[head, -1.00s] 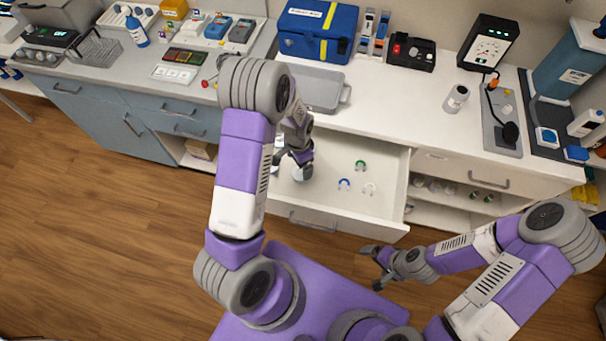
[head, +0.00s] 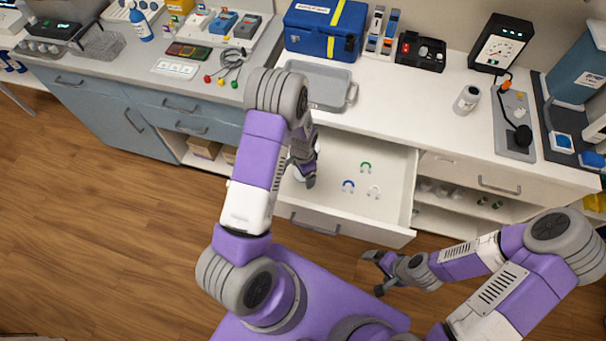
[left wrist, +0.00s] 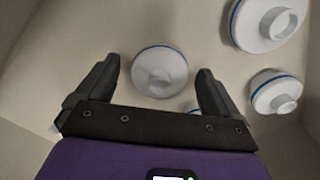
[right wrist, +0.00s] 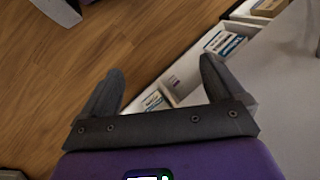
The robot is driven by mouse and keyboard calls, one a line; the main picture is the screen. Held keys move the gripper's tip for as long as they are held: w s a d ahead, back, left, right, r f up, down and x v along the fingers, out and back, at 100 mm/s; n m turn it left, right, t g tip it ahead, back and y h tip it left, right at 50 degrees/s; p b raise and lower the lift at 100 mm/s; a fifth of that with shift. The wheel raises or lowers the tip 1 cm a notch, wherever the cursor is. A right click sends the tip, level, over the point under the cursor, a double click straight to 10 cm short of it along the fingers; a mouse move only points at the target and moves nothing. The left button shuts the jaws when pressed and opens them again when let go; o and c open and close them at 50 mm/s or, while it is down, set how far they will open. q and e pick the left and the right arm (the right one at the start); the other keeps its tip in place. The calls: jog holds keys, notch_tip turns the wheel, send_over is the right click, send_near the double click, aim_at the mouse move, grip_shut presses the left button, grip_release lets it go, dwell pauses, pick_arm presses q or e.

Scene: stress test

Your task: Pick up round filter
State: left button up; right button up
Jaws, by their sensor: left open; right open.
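Several white round filters with blue rims lie in the open drawer. In the left wrist view one round filter (left wrist: 160,71) lies between and just beyond the open fingers of my left gripper (left wrist: 155,85). Two more filters, one upper right (left wrist: 268,22) and one at the right (left wrist: 276,92), lie beside it. A further one is mostly hidden behind the gripper. In the head view my left gripper (head: 304,172) reaches down into the left part of the drawer, and my arm hides much there. My right gripper (head: 376,272) is open and empty in front of the drawer.
The open drawer (head: 345,222) also holds small green, blue and white curved items. A grey tray (head: 330,97) and a blue case (head: 322,35) stand on the counter above. Lower shelves to the right hold small items.

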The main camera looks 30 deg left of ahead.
pick_arm(q)
jog(key=shift+c, duration=0.3)
jog(key=c, duration=1.1)
